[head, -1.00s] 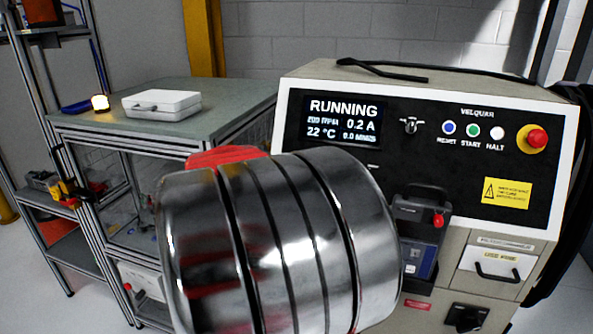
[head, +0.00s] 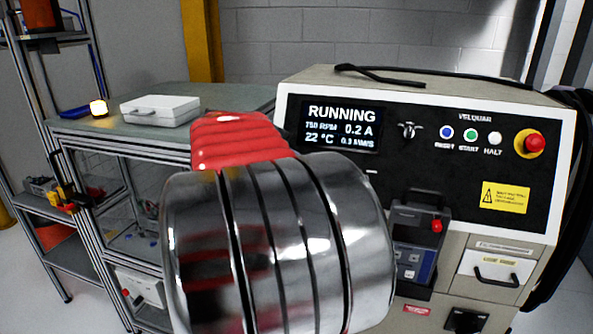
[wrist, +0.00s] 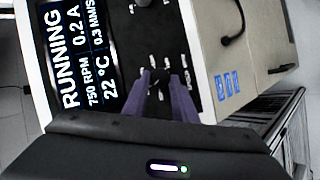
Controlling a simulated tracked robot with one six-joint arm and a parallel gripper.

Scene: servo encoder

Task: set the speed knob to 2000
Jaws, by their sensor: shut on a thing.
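The speed knob (wrist: 157,82) is a small dark knob on the black panel, with white marks around it, in the wrist view. My gripper (wrist: 165,76) has its two purple fingers on either side of the knob and is shut on it. The knob's exact pointer angle is too small to read. In the head view, my large metal arm link hides the knob and the gripper. The display (head: 341,125) reads RUNNING, 750 RPM, 0.2 A, 22 °C and 0.3 MM/S; it also shows in the wrist view (wrist: 82,55).
Right of the display are a small toggle (head: 409,131), the RESET, START and HALT buttons (head: 468,134) and a red emergency stop (head: 534,142). A drawer (head: 490,268) sits lower right. A bench with a white case (head: 160,109) stands left.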

